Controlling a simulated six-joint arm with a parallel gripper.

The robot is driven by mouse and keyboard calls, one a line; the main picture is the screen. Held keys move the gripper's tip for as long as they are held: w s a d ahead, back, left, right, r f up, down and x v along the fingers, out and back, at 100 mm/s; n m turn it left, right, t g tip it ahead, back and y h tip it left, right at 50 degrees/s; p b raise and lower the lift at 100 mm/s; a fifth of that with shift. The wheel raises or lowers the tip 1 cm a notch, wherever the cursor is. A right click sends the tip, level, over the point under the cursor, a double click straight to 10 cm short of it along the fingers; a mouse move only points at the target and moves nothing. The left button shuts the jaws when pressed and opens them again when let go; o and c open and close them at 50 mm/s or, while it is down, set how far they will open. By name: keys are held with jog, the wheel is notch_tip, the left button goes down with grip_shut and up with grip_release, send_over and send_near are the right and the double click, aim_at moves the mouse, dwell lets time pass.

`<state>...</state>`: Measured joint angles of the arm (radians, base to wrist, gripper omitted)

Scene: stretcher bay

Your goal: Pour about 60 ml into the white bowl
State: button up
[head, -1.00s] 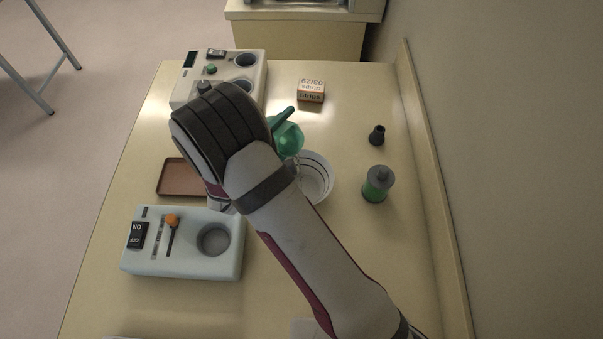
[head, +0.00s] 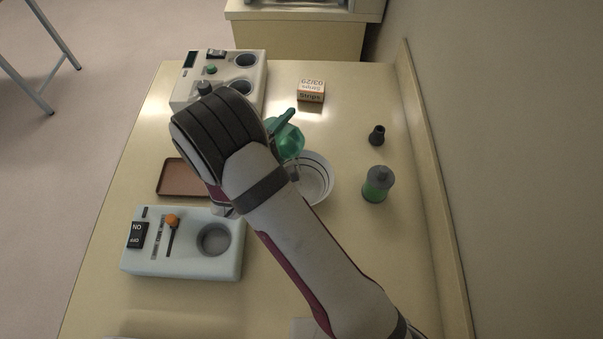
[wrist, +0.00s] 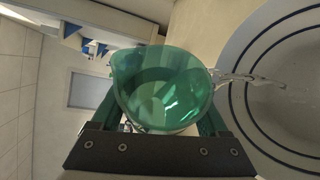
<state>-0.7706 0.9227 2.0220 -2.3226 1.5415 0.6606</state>
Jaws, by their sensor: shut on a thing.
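A translucent green jug (head: 288,140) is held tilted by my gripper, which shows in the wrist view (wrist: 160,125) with a finger on each side of the jug (wrist: 160,85). The white bowl (head: 318,180) with dark rings stands on the table just right of and below the jug. In the wrist view a thin clear stream leaves the jug's right rim toward the inside of the bowl (wrist: 245,110). The level in the bowl is hard to read.
Left of the bowl lie a brown tray (head: 178,178) and a pale device with a switch and round well (head: 190,262). Behind are another device (head: 185,90) and a strips box (head: 311,91). At right stand a green-filled bottle (head: 377,185) and a small black piece (head: 377,135), near the wall.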

jog(key=shift+s+d+r+m+t, duration=0.3)
jog(key=shift+s+d+m, duration=0.1)
jog(key=shift+s, duration=0.1)
dwell(0.6)
jog(key=shift+w+a+f+n, duration=0.3)
jog(key=shift+w+a+n, duration=0.1)
jog(key=shift+w+a, duration=0.15)
jog(key=shift+d+n+g, duration=0.1)
jog(key=shift+n+g, duration=0.8)
jog(key=shift+g, duration=0.2)
jog(key=shift+f+n+h, duration=0.2)
jog(key=shift+n+h, duration=0.1)
jog(key=shift+r+n+g, duration=0.35)
jog(key=shift+n+g, duration=0.15)
jog(key=shift+g, duration=0.1)
jog(key=shift+f+n, duration=0.25)
jog(key=shift+n, duration=0.05)
jog(key=shift+g, duration=0.3)
